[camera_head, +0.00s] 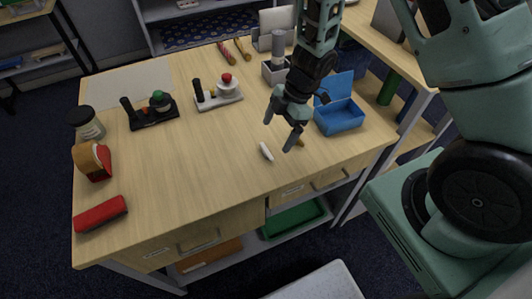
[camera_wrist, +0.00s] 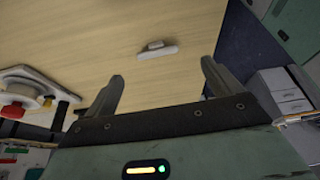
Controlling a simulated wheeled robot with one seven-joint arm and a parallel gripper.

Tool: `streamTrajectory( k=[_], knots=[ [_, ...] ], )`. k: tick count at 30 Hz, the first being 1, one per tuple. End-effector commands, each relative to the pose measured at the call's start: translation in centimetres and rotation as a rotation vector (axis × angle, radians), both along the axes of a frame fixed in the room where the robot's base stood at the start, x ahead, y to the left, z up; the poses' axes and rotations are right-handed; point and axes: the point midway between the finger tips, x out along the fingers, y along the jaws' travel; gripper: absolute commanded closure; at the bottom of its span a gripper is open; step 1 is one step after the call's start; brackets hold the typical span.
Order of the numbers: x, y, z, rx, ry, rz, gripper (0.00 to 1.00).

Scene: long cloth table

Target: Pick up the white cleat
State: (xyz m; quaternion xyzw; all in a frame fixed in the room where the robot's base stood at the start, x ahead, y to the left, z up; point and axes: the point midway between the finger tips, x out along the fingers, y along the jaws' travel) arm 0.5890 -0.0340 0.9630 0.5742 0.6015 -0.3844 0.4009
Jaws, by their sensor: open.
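The white cleat (camera_head: 266,151) lies on the wooden table, near its front edge, as a small pale elongated piece. In the wrist view the white cleat (camera_wrist: 157,50) lies flat on the wood, ahead of the fingers and between their lines. My gripper (camera_head: 279,135) is above the table, just above and to the right of the cleat in the head view. Its two fingers are spread apart and empty, and they do not touch the cleat. In the wrist view my gripper (camera_wrist: 161,82) shows both fingertips with bare wood between them.
A small brown piece (camera_head: 300,142) lies right of the cleat, partly behind a finger. A blue open box (camera_head: 339,117) stands to the right. A device with a red knob (camera_head: 218,94) and a black one (camera_head: 150,110) stand behind left.

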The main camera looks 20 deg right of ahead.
Motion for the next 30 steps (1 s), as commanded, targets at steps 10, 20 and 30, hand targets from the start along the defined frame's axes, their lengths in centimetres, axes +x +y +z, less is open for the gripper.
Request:
streamTrajectory(
  k=[10,20,30],
  knots=[
    [0.1,1.2,-2.9,-0.001,0.001,-0.001,0.09],
    [0.3,2.8,-6.5,0.000,-0.001,0.000,0.09],
    [0.3,2.8,-6.6,0.000,-0.002,-0.001,0.34]
  ],
)
